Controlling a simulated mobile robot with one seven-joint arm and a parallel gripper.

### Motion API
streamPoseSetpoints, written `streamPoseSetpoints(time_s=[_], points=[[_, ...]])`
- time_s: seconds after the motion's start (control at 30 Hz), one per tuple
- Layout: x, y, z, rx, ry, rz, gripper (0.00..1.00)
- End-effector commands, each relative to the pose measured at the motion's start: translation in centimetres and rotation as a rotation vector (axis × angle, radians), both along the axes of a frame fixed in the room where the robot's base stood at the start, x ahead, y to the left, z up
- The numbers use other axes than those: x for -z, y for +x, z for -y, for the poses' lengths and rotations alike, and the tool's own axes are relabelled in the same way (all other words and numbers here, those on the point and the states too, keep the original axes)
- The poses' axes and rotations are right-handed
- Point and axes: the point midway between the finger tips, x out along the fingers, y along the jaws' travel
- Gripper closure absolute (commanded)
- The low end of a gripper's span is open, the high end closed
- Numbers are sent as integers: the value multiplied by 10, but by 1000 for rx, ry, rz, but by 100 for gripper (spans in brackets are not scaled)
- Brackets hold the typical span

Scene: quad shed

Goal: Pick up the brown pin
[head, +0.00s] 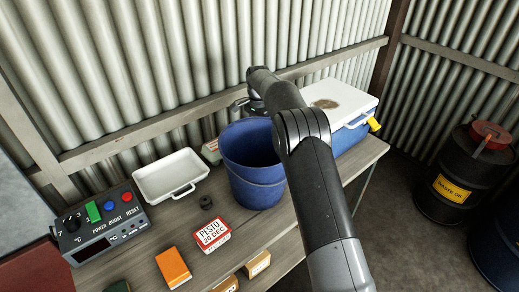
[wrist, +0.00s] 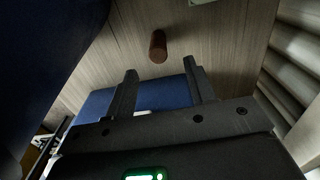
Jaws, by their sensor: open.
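The brown pin (wrist: 158,46) is a short, reddish-brown cylinder on the wooden workbench (wrist: 125,40) in the wrist view. It lies just beyond my fingertips, roughly in line with the gap between them. My gripper (wrist: 160,76) is open, with nothing between its fingers touching the pin. In the head view my gripper (head: 245,104) shows partly behind the blue bucket (head: 254,165), near the corrugated wall. The pin is hidden in the head view.
A blue and white cooler (head: 340,100) stands right of the bucket. A white tray (head: 170,175), a control box (head: 98,222), a pesto box (head: 211,235) and an orange block (head: 173,267) occupy the left bench. The bucket wall is close to my gripper.

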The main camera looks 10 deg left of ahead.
Motion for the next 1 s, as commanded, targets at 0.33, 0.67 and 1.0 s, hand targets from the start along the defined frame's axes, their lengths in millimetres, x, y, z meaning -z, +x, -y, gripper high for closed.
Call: streamPoseSetpoints(time_s=[0.33,0.67,1.0], points=[[36,0,1,-1,-1,-1,50],[79,-1,4,-1,-1,-2,50],[85,-1,4,-1,0,0,54]])
